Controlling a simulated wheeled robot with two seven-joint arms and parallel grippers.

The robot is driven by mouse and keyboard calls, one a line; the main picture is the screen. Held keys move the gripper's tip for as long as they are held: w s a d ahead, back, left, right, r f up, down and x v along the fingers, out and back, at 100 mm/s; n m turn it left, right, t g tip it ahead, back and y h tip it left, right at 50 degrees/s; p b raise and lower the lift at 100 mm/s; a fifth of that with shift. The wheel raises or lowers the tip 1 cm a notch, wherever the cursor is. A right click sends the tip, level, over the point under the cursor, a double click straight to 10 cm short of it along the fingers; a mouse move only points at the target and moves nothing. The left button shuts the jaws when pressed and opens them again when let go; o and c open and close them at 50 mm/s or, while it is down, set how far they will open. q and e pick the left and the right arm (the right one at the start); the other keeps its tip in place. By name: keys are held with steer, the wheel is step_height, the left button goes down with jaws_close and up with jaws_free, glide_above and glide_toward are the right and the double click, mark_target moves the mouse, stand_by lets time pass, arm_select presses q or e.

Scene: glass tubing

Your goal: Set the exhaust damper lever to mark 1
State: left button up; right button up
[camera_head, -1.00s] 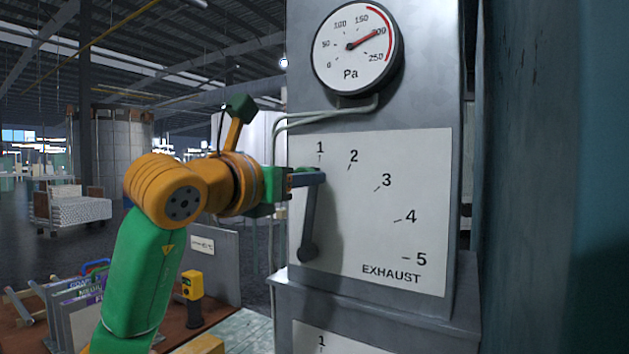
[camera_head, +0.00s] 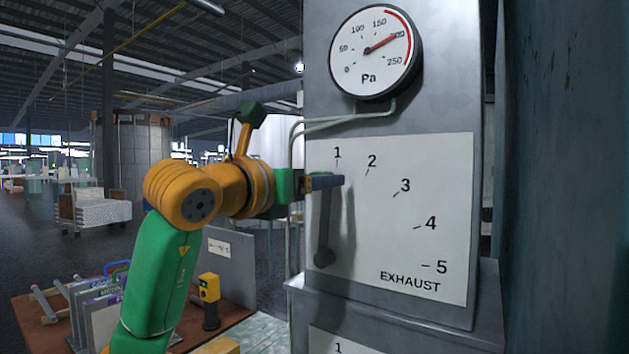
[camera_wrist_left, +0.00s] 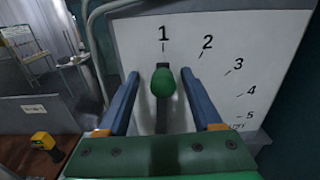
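The exhaust damper lever (camera_head: 325,225) is a dark arm on the white EXHAUST panel (camera_head: 392,225), with its pivot at the lower left of the panel. It stands nearly upright, pointing to mark 1 (camera_head: 337,153). In the left wrist view its green knob (camera_wrist_left: 163,82) is below mark 1 (camera_wrist_left: 164,33). My left gripper (camera_head: 338,181) is at the lever's upper end; its blue fingers (camera_wrist_left: 162,97) are open on either side of the knob, with visible gaps. In the head view the fingers mostly hide the knob. My right gripper is not in view.
A round pressure gauge (camera_head: 376,52) is above the panel, with a pipe (camera_head: 350,121) running below it. Part of another numbered plate (camera_head: 345,344) shows below. A bench at lower left holds a rack (camera_head: 85,305) and a yellow-topped post (camera_head: 209,290).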

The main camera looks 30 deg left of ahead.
arm_select(q)
steer(key=shift+s+f, duration=0.1)
steer(key=shift+s, duration=0.05)
steer(key=s+b, duration=0.3)
steer(key=s, duration=0.4)
steer(key=shift+a, duration=0.15)
steer(key=shift+w, duration=0.15)
